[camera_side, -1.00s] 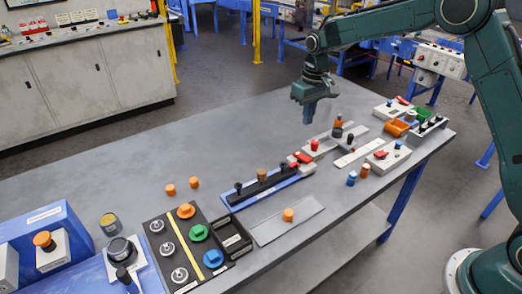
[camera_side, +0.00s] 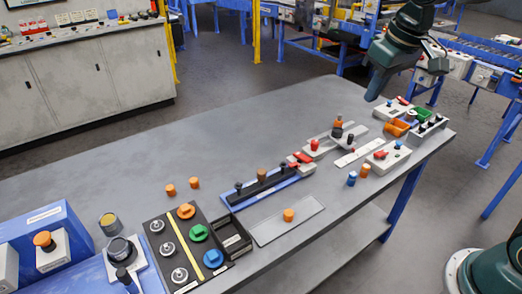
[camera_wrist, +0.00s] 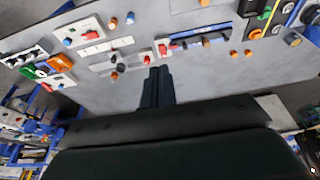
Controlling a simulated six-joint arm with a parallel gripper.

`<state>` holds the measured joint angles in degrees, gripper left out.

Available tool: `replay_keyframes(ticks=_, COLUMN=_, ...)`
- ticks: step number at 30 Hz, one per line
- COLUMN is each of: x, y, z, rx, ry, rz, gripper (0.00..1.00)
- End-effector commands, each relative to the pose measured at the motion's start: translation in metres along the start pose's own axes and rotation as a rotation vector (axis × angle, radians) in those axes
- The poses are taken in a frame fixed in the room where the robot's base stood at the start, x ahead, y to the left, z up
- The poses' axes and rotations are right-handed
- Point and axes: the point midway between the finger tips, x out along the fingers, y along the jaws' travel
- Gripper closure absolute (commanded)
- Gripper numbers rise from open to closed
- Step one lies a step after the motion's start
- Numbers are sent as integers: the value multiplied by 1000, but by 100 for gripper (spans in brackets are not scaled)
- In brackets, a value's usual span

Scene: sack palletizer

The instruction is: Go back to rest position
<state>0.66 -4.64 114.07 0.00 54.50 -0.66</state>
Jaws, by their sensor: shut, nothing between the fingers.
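My gripper (camera_side: 374,91) is above the far right part of the grey table (camera_side: 130,160) in the side view, raised clear of everything on it. Its fingers are shut and empty, pointing down and a little to the left. In the wrist view my gripper (camera_wrist: 158,72) shows as two dark fingers side by side, with the table's fixtures beyond the tips. Nothing touches the fingers.
Below stand small boxes with red and blue knobs (camera_side: 389,155), orange and green bins (camera_side: 397,128), a blue slide rail (camera_side: 262,186) and a black panel with coloured knobs (camera_side: 188,245). The table's back left is clear. A conveyor (camera_side: 480,72) stands behind at right.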

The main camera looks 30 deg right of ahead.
Motion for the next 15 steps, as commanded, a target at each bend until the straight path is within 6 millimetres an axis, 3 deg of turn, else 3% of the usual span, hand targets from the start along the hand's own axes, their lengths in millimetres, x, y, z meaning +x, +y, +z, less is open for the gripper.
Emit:
replay_keyframes(ticks=6, x=-24, y=-2, z=43, rx=0, ry=55, rz=0, gripper=100)
replay_keyframes(ticks=15, x=-40, y=-3, z=103, rx=0, ry=124, rz=-1, gripper=100)
